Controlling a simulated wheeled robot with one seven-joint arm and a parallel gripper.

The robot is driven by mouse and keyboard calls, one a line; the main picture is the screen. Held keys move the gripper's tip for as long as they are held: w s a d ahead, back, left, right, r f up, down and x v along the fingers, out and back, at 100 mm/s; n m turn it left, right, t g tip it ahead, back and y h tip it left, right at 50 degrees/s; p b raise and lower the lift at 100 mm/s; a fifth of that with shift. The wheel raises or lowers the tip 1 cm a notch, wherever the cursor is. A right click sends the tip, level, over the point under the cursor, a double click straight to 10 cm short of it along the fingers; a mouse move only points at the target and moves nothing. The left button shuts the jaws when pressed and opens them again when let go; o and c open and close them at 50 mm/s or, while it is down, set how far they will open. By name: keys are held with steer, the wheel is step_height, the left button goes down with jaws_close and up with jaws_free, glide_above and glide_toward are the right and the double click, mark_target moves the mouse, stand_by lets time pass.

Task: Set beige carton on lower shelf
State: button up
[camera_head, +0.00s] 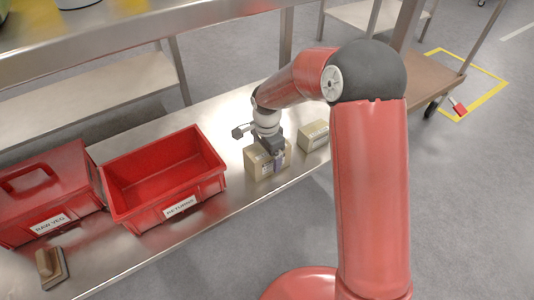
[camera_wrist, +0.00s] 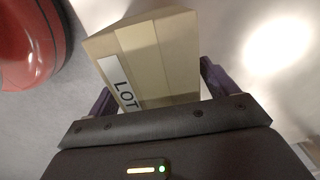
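A beige carton (camera_head: 265,163) with a white label is at my gripper (camera_head: 271,147), over the steel bench near its front edge. In the wrist view the carton (camera_wrist: 155,60) fills the space between my purple fingers (camera_wrist: 158,92), with one finger close against each side. My gripper looks shut on it. Part of its label reads "LOT". I cannot tell whether the carton rests on the bench or is slightly lifted. A second beige carton (camera_head: 314,136) stands on the bench just right of it. A lower steel shelf (camera_head: 90,101) lies behind the bench, under a higher shelf (camera_head: 120,38).
An open red bin (camera_head: 165,205) labelled "RETURNS" stands left of my gripper. A red "RAW VEG" box (camera_head: 48,190) is farther left, with a brown block-like object (camera_head: 51,266) in front. Shelf posts rise behind. The visible part of the lower shelf is clear.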

step_height(320, 180, up, 13)
steer(key=p, duration=0.2)
steer(key=shift+r+p, duration=0.15)
steer(key=shift+p, duration=0.25)
steer(key=shift+s, duration=0.1)
stand_by(0.4)
